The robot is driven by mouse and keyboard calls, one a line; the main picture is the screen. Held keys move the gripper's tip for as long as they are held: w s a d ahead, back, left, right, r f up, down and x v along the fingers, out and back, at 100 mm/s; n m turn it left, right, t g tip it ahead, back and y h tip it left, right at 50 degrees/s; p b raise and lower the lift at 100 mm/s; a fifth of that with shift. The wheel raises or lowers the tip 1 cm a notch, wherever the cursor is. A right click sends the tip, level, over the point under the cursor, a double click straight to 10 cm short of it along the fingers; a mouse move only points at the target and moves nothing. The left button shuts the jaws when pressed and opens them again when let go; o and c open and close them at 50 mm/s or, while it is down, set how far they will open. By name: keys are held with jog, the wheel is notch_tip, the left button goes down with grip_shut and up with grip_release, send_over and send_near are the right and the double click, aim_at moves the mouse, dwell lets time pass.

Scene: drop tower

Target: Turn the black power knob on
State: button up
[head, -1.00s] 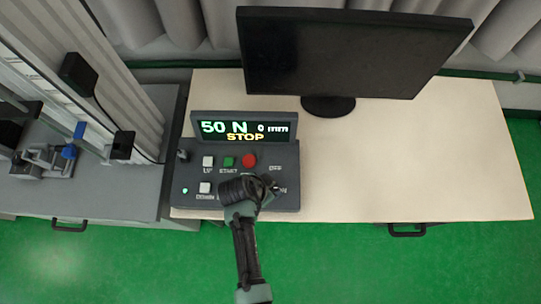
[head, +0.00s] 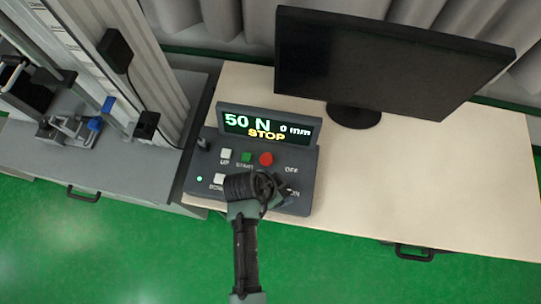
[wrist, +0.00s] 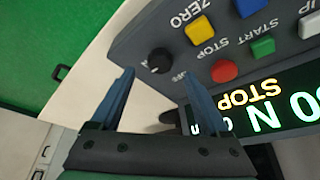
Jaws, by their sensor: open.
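The black power knob (wrist: 160,60) sits near the corner of the control box (wrist: 130,42) in the wrist view. A small light mark shows on it, and an OFF label is close beside it. My gripper (wrist: 158,76) is open and empty. Its two blue-grey fingers point toward the knob, which appears between and just beyond their tips; contact cannot be told. In the head view my gripper (head: 272,192) is over the lower right of the control box (head: 300,200) and hides the knob.
The display (head: 266,125) reads 50 N, 0 mm, STOP. Red (wrist: 224,70), yellow (wrist: 198,33), green (wrist: 263,46) and white buttons are close by. A monitor (head: 390,70) stands behind on the table, and the drop tower (head: 130,60) is at left.

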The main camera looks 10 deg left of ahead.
jog(key=v, duration=0.9)
jog(key=shift+d, duration=0.1)
